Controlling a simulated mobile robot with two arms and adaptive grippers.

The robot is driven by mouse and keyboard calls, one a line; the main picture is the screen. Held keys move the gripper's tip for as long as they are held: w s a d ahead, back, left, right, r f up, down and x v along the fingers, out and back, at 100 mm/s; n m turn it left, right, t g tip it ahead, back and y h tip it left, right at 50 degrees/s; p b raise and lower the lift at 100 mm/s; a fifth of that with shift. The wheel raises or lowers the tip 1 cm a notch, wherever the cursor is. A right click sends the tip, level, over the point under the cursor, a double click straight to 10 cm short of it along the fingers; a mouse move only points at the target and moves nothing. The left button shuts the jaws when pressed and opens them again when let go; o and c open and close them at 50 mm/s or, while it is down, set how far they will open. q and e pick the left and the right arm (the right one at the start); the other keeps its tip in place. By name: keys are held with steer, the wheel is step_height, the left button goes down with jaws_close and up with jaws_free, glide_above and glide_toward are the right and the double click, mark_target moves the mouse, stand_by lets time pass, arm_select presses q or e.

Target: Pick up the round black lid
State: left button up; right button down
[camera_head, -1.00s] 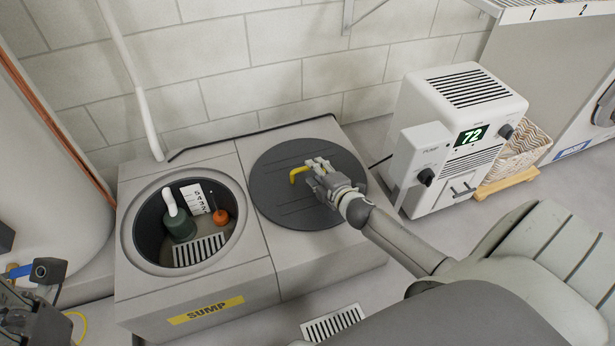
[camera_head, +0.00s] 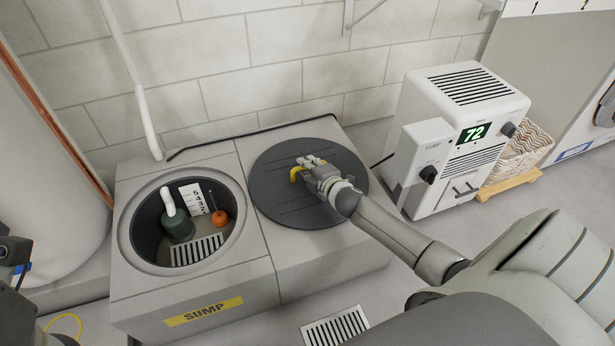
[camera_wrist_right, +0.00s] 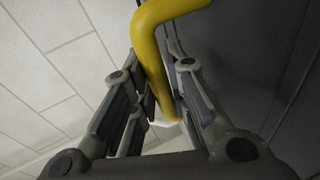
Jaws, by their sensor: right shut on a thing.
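The round black lid (camera_head: 280,200) lies flat on the right half of the grey sump box. It has a yellow handle (camera_head: 296,173) near its middle, which also shows large in the right wrist view (camera_wrist_right: 155,60). My right gripper (camera_head: 310,172) is at the handle, shut on it, with the yellow bar between its fingers (camera_wrist_right: 160,110). The gripper hides part of the handle and lid. My left gripper is not clearly in view; only dark parts of mine show at the left edge.
An open round pit (camera_head: 183,228) in the box holds a green pump (camera_head: 178,226) and an orange float (camera_head: 220,217). A white dehumidifier (camera_head: 455,140) stands close on the right. A block wall (camera_head: 260,60) is behind. A floor grate (camera_head: 335,328) lies in front.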

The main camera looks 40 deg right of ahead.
steer(key=shift+s, duration=0.15)
steer(key=shift+r, duration=0.2)
stand_by(0.4)
